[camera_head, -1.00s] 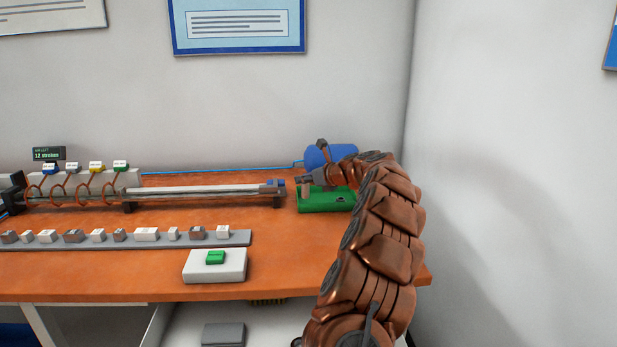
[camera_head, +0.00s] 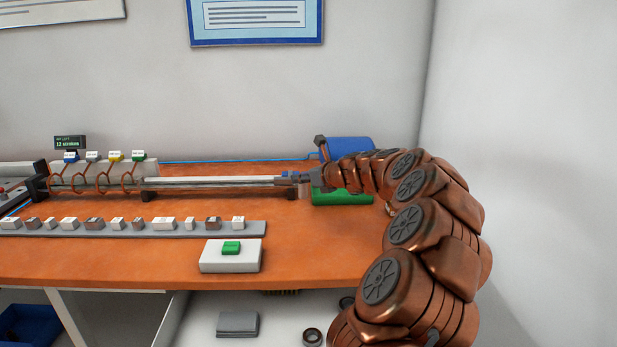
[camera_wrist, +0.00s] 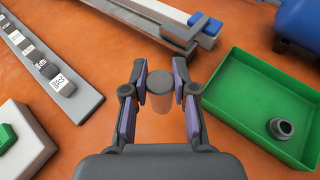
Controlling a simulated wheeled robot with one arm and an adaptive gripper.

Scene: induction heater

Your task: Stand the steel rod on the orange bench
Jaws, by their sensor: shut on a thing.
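The steel rod (camera_wrist: 160,82), a short cylinder with a grey round top, stands between my gripper's fingers in the wrist view. My gripper (camera_wrist: 160,72) is shut on it from both sides. The rod looks upright, and its side reflects orange. The orange bench (camera_wrist: 105,108) lies beneath it; I cannot tell whether the rod's lower end touches the surface. In the head view my gripper (camera_head: 303,178) is at the right end of the rail, with the rod's side (camera_head: 304,191) partly showing below it. The bench (camera_head: 130,262) runs across that view.
A green tray (camera_wrist: 232,92) with a dark ring (camera_wrist: 281,128) lies right of the rod. A long rail (camera_wrist: 176,28) lies behind. A strip of small blocks (camera_head: 170,230) and a white box with a green button (camera_head: 231,262) are at the left front. Bare bench surrounds the rod.

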